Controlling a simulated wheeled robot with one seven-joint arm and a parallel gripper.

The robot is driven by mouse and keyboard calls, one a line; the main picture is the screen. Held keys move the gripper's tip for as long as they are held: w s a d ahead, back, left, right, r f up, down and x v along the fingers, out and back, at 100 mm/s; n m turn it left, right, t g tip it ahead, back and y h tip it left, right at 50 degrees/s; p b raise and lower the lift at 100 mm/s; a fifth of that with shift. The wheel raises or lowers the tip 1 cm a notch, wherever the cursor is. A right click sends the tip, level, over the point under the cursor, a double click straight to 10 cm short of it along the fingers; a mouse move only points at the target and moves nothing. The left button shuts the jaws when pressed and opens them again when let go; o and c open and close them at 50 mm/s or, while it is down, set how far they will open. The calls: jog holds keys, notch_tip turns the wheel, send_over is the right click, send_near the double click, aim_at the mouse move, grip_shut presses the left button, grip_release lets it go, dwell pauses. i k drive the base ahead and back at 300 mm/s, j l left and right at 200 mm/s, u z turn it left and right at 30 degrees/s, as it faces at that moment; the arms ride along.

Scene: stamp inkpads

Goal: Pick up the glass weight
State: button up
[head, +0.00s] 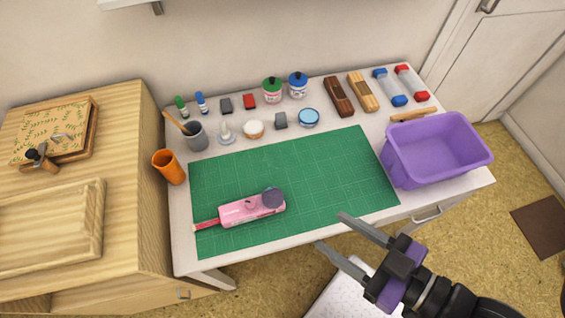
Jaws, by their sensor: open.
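A dark blue-grey round piece (272,197), which looks like the glass weight, sits at the right end of a pink case (240,210) on the green cutting mat (330,165). I cannot tell for sure that it is glass. My gripper (331,230) is open and empty at the lower right, near the table's front edge. Its two fingers point left toward the mat, apart from the round piece and to its right.
A purple bin (435,150) stands at the table's right. An orange cup (169,167) and a grey cup (195,136) stand at the left. Bottles, small blocks, planes and tubes line the back. The mat's right half is clear.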

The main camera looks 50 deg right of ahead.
aim_at(273, 197)
jog(key=k+z, duration=0.1)
jog(key=k, duration=0.35)
jog(key=k+l+u, duration=0.2)
jog(key=k+l, duration=0.2)
